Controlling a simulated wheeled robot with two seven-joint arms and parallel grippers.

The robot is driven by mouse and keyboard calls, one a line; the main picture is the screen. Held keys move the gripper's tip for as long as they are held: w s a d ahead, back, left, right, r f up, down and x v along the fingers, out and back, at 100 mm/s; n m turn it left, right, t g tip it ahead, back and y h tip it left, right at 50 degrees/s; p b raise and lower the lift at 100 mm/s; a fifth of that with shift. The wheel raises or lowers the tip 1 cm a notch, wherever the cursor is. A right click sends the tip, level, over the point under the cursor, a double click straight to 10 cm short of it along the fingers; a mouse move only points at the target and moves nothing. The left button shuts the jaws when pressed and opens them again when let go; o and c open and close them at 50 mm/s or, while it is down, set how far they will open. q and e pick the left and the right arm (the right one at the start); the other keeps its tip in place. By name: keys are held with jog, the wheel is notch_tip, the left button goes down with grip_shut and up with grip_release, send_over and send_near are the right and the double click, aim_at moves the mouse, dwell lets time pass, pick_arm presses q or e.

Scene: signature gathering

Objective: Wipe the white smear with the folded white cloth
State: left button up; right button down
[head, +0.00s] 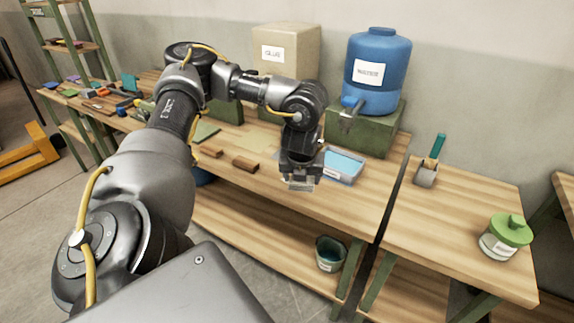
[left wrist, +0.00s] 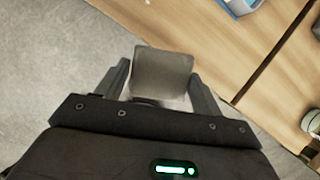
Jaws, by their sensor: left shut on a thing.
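My left gripper (head: 300,180) hangs in front of the workbench's front edge, near the blue tray (head: 343,166). In the left wrist view my left gripper (left wrist: 162,85) is shut on the folded white cloth (left wrist: 162,72), which looks like a pale greyish block between the two fingers. Behind the cloth lie the grey floor and the bench edge, and it seems apart from the bench top. In the head view the cloth shows only as a small pale patch under the gripper. I cannot make out the white smear in either view. My right gripper is not in view.
A blue water container (head: 378,62) stands on a green box (head: 362,130) at the back. A cardboard box (head: 287,48) stands beside it. Brown blocks (head: 245,163) lie left of my gripper.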

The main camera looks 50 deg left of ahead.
pick_arm(q)
jog(key=s+d+r+n+g+h, duration=0.1)
jog(key=d+n+g, duration=0.3)
jog(key=d+n, duration=0.7)
jog(key=s+d+r+n+g+h, duration=0.2)
jog(key=s+d+r+n+g, duration=0.1)
jog(key=d+n, duration=0.9)
jog(key=r+n+g, duration=0.1)
jog(key=n, duration=0.3)
jog(key=shift+s+r+n, duration=0.15)
jog(key=shift+r+n, duration=0.05)
jog(key=shift+n, duration=0.1)
